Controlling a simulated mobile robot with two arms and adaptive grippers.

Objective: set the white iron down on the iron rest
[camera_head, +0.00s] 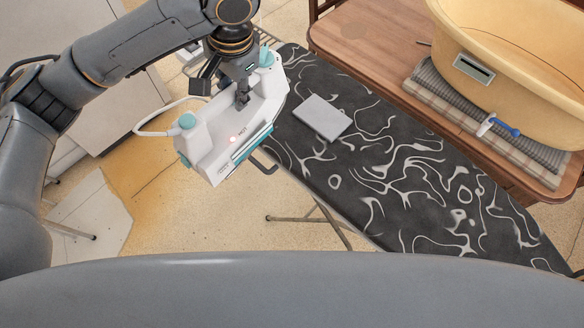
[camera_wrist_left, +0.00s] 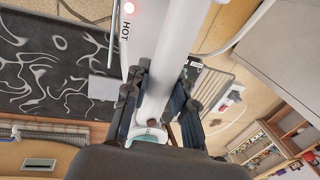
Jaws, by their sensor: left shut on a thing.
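The white iron (camera_head: 232,125) with teal trim and a glowing red light marked HOT hangs in my left gripper (camera_head: 243,97), which is shut on its handle. It is tilted, in the air by the left end of the ironing board, and its cord loops to the left. In the left wrist view the iron (camera_wrist_left: 178,50) runs between the fingers of the gripper (camera_wrist_left: 155,100). A wire rack, which looks like the iron rest (camera_head: 268,38), shows partly behind the iron and gripper; its bars also show in the left wrist view (camera_wrist_left: 218,85). My right gripper is out of view.
The dark, white-swirled ironing board (camera_head: 400,170) carries a flat grey slab (camera_head: 322,117) near its left end. A wooden table (camera_head: 365,40) behind holds a yellow tub (camera_head: 520,50) and folded cloth (camera_head: 450,100). A white cabinet (camera_head: 75,75) stands at left.

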